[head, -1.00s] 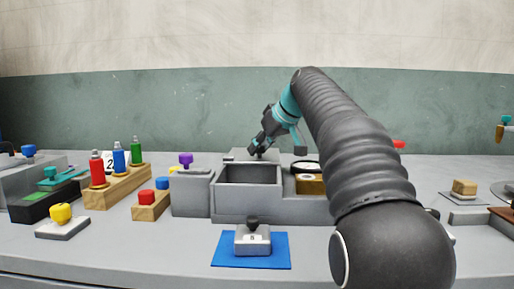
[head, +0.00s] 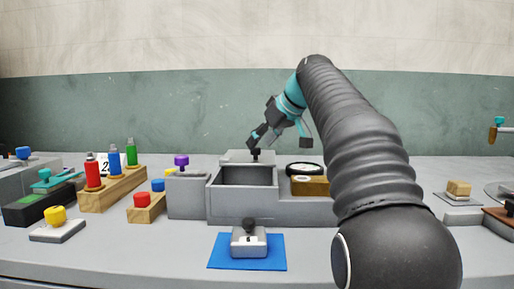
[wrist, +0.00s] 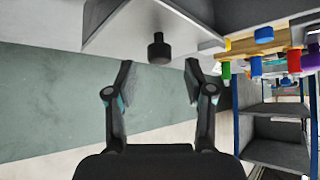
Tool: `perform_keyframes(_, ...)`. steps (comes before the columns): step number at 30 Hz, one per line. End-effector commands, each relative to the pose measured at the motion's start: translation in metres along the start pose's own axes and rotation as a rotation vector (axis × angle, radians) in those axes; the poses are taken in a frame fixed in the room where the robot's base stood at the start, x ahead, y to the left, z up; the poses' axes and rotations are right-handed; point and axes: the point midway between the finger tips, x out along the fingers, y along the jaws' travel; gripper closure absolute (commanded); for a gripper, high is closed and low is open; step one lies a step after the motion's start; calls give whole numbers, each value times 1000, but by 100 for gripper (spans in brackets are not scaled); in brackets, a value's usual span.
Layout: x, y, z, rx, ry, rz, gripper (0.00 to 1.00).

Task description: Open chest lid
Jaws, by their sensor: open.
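The grey chest (head: 243,205) stands mid-table with its top open and its hollow inside showing. Its pale grey lid (head: 235,157) is at the chest's back edge, clear of the opening, with a black knob (head: 256,156) on it. In the wrist view, the lid (wrist: 125,30) fills the top and its knob (wrist: 159,48) lies just beyond the fingertips, between their lines. My gripper (head: 256,141) is open and empty, just above the knob. Its two spread fingers show in the wrist view (wrist: 159,78), apart from the knob. The lid's far side is hidden.
A small grey block with a black knob (head: 249,243) sits on a blue mat (head: 218,261) in front. Left are a purple-knobbed box (head: 187,196) and wooden blocks with coloured bottles (head: 115,190). A wooden block with a round dial (head: 308,185) is right, near my arm.

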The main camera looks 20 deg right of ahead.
Motion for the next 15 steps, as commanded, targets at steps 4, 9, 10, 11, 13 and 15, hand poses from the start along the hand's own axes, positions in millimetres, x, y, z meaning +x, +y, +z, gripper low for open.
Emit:
perform_keyframes(4,-32,1,0,0,2,3,47)
perform_keyframes(9,-60,1,0,0,1,2,47)
perform_keyframes(10,-64,1,0,1,1,1,47)
perform_keyframes(11,-68,1,0,1,1,1,47)
perform_keyframes(13,-75,0,0,1,0,0,47)
perform_keyframes(15,-79,0,0,0,0,0,47)
